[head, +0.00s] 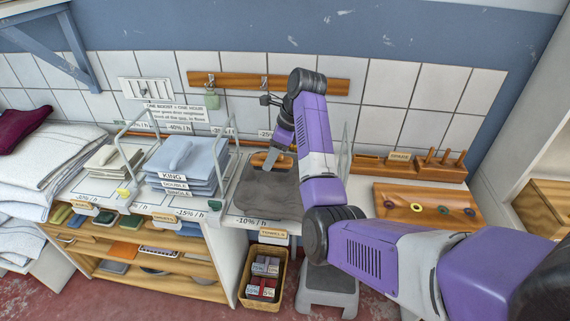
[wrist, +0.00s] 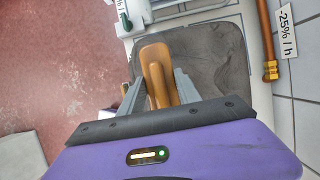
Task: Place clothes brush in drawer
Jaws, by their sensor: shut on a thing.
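The clothes brush (wrist: 154,55) is wooden, with a rounded orange-brown body and a handle running back between my fingers. My gripper (wrist: 158,88) is shut on its handle. In the head view the brush (head: 262,160) shows at the far part of a dark grey pad, with my gripper (head: 281,153) coming down on it from above. I cannot tell whether the brush touches the pad.
The dark grey pad (head: 268,196) lies on the counter, between wire frames. Folded blue linens (head: 187,160) stand to its left. A wicker basket (head: 250,293) is below. A wooden board with rings (head: 425,204) lies to the right. My arm hides part of the counter.

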